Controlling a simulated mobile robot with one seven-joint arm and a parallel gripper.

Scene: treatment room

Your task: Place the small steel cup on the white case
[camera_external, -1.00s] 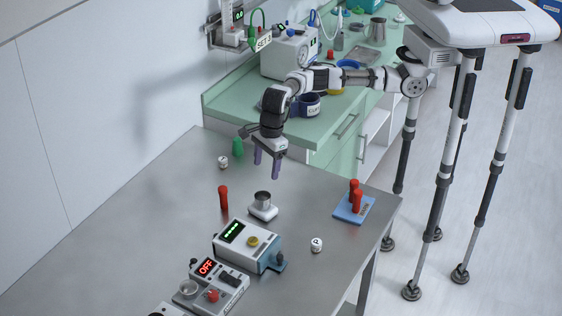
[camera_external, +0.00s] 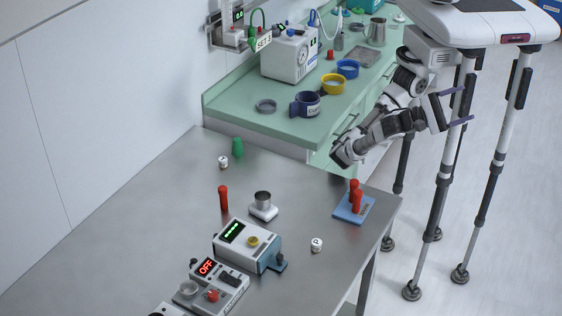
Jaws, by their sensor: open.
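A small steel cup (camera_external: 263,198) stands upright on a small white block (camera_external: 263,212), which looks like the white case, on the steel table. The cup appears to rest on its top. My gripper (camera_external: 462,105) is at the right, beside my own column legs and well away from the cup. Its two purple fingers point right and are apart, with nothing between them.
A white device with a green display (camera_external: 232,232) stands just in front of the cup. A red peg (camera_external: 223,198) is to its left. A blue pad (camera_external: 353,210) holds red pegs near the table's right edge. The green counter (camera_external: 235,95) carries cups and a white machine (camera_external: 290,55).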

